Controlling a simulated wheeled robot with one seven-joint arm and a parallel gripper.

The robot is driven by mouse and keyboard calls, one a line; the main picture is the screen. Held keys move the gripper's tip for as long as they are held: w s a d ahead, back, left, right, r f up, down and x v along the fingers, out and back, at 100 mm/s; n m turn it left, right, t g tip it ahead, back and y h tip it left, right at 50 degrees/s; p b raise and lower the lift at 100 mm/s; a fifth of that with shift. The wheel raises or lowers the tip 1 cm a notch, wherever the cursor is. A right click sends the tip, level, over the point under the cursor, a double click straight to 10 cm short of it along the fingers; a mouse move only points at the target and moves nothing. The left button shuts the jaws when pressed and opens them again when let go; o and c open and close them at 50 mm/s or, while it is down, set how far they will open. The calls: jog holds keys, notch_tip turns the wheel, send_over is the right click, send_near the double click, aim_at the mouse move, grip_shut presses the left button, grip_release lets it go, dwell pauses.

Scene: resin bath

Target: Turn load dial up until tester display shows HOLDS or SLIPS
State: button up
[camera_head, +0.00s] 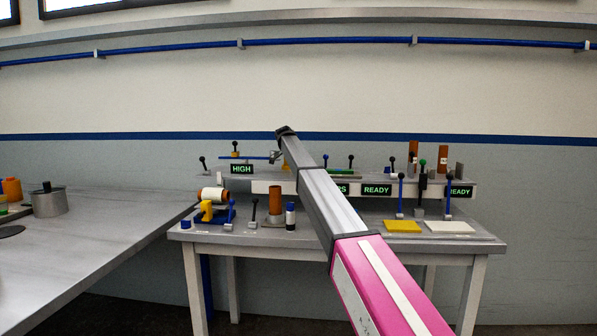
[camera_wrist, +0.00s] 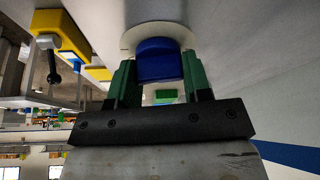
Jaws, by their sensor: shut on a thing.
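The blue dial (camera_wrist: 158,66) stands on a round white plate (camera_wrist: 130,38) in the wrist view. My gripper (camera_wrist: 158,58) has its green fingers on both sides of the dial and is shut on it. In the head view my arm reaches over the bench, and I cannot make out the dial there. A display (camera_head: 342,189) beside my arm is partly covered by it; only its last letters show, and they look like "PS". I cannot tell whether it is the tester's.
Other displays read HIGH (camera_head: 242,169), READY (camera_head: 377,190) and READY (camera_head: 460,191). Levers, brown cylinders and a yellow pad (camera_head: 403,226) stand along the bench (camera_head: 350,232). A grey table (camera_head: 90,240) with a metal pot (camera_head: 48,201) is at the left.

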jog(key=shift+m, duration=0.4)
jog(key=shift+a, duration=0.1)
jog(key=o, duration=0.9)
jog(key=v, duration=1.1)
jog(key=shift+w, duration=0.2)
